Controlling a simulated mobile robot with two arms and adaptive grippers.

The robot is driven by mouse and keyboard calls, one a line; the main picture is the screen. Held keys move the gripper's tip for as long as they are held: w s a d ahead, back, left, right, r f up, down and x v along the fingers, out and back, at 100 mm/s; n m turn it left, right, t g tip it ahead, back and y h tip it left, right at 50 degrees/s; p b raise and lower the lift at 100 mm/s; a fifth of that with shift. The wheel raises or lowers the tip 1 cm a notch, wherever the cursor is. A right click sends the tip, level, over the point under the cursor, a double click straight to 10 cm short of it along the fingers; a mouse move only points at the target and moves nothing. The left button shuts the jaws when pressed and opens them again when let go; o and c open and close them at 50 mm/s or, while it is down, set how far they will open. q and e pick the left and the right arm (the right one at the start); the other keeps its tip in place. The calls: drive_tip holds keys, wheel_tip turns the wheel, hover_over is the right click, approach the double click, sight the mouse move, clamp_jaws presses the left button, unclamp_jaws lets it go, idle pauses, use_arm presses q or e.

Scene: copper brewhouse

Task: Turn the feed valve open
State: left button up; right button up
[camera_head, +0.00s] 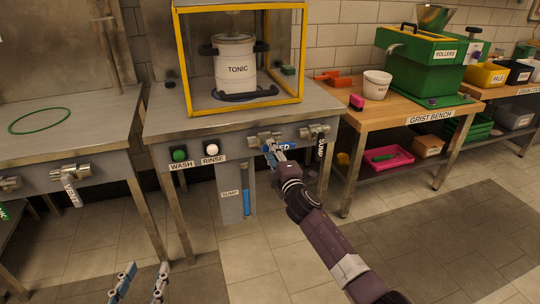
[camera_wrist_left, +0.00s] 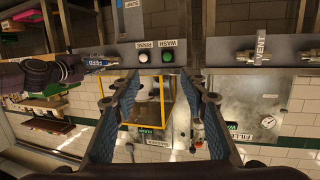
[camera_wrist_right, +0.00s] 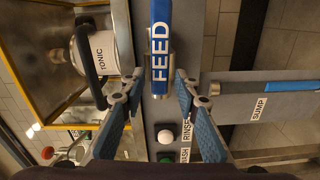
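The feed valve is a metal valve body (camera_head: 265,139) on the front of the middle bench, with a blue handle (camera_head: 284,147) marked FEED. The handle lies roughly sideways along the bench front; it fills the top centre of the right wrist view (camera_wrist_right: 160,45). My right gripper (camera_head: 272,152) is at the handle and partly covers it. In the right wrist view its open fingers (camera_wrist_right: 158,86) stand either side of the handle's end, with a gap on both sides. My left gripper (camera_head: 145,274) is open and empty, low in front of the benches.
Green WASH (camera_head: 180,155) and white RINSE (camera_head: 211,150) buttons sit left of the valve. Another valve with a dark handle (camera_head: 320,145) is close on its right. A SUMP gauge (camera_head: 237,195) hangs below. A yellow frame (camera_head: 188,60) surrounds the TONIC vessel (camera_head: 236,55) above.

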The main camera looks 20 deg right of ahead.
use_arm(q)
drive_tip(key=s+a+f+g+y+p, duration=0.2)
drive_tip(key=s+a+f+g, duration=0.2)
drive_tip(key=s+f+g, duration=0.3)
drive_tip(key=s+f, duration=0.3)
drive_tip(key=f, duration=0.2)
drive_tip(key=shift+a+f+g+p, duration=0.15)
drive_tip(key=shift+f+g+p, duration=0.15)
drive_tip(key=shift+g+p, duration=0.1)
use_arm(e)
drive_tip(key=s, duration=0.5)
drive_tip(key=shift+d, duration=0.15)
drive_tip(key=shift+s, duration=0.15)
